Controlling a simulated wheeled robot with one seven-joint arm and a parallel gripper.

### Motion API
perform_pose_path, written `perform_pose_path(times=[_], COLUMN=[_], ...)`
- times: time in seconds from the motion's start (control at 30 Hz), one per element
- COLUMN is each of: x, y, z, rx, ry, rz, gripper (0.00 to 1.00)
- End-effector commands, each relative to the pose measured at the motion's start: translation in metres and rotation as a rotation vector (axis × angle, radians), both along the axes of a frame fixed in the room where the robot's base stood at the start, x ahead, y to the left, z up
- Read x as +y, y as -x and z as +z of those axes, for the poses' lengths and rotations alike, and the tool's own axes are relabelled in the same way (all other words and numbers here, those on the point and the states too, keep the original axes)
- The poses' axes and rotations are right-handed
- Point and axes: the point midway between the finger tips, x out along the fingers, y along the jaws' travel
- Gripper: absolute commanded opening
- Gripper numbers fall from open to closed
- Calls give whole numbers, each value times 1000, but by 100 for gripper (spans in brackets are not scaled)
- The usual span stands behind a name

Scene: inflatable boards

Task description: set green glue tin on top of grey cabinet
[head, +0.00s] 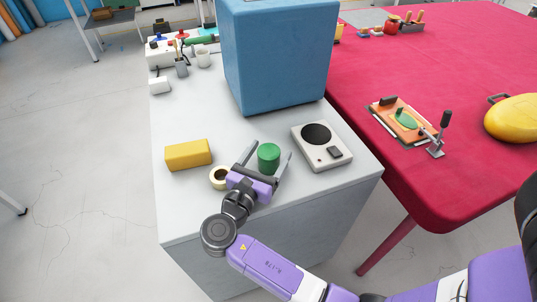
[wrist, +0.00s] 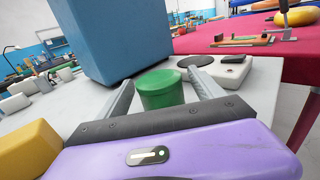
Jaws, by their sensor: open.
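The green glue tin (head: 269,157) stands upright on the grey cabinet (head: 200,213), near the middle of its top. It also shows in the wrist view (wrist: 161,90), between my two fingers. My gripper (head: 267,155) is open, with one finger on each side of the tin. In the wrist view a gap shows beside the tin on both sides, so the fingers do not appear to grip it. The tin's lower front edge is partly hidden by my gripper's palm.
A large blue box (head: 279,55) stands behind the tin. A yellow block (head: 188,155) and a roll of tape (head: 219,182) lie to the left, and a white device with a black disc (head: 322,147) to the right. A red table (head: 460,75) adjoins the cabinet.

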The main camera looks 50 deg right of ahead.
Motion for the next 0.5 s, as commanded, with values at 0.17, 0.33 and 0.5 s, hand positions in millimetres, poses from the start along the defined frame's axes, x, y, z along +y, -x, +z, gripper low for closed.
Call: perform_pose_path(times=[0.17, 0.33, 0.5], x=[24, 60, 91], y=[4, 10, 17], z=[0, 0, 0], rx=[0, -1, -1], ry=[0, 0, 0], rz=[4, 5, 3], gripper=[77, 77, 77])
